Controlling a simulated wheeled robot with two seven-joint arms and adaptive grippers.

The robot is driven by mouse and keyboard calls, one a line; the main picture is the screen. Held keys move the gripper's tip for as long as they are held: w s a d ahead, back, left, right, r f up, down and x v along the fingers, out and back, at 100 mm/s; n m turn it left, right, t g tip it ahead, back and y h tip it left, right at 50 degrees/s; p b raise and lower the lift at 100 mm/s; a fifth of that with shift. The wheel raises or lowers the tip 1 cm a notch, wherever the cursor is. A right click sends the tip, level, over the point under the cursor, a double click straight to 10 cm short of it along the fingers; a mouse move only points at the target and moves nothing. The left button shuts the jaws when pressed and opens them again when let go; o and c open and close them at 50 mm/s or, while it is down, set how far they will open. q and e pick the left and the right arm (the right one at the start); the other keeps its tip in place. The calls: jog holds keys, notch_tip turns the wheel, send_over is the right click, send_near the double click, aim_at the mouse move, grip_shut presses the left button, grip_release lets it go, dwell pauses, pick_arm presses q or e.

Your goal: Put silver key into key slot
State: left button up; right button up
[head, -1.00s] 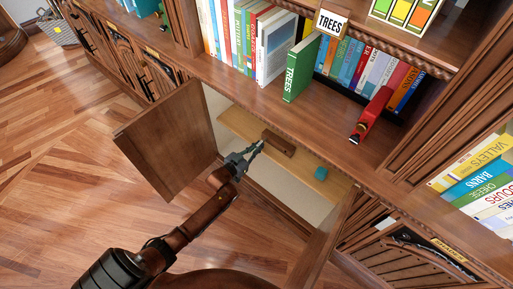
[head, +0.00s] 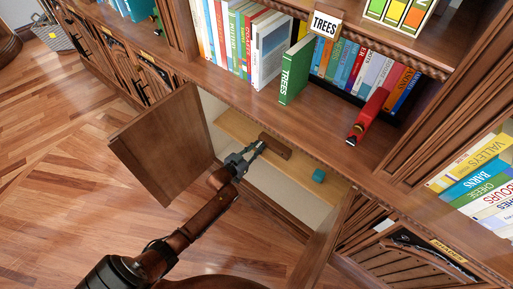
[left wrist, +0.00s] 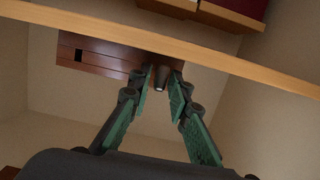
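My left gripper (head: 259,149) reaches into the open cabinet, with its fingertips at the near side of a brown wooden block (head: 275,146) on the light shelf. In the left wrist view the block (left wrist: 100,58) has a dark square opening, left of the fingers. A small grey piece (left wrist: 161,84), apparently the silver key, sits between the two green fingers of the gripper (left wrist: 162,80), which look closed on it. Its far end is hidden, and I cannot tell whether it touches the block. My right gripper is not in view.
The open cabinet door (head: 163,148) stands left of my arm. Above are books and a red object (head: 369,115). The shelf's edge (left wrist: 220,62) crosses the wrist view.

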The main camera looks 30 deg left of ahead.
pick_arm(q)
jog(key=shift+o, duration=1.1)
jog(key=shift+s, duration=0.1)
jog(key=shift+s, duration=0.3)
jog(key=v, duration=1.1)
jog(key=shift+s+r, duration=0.1)
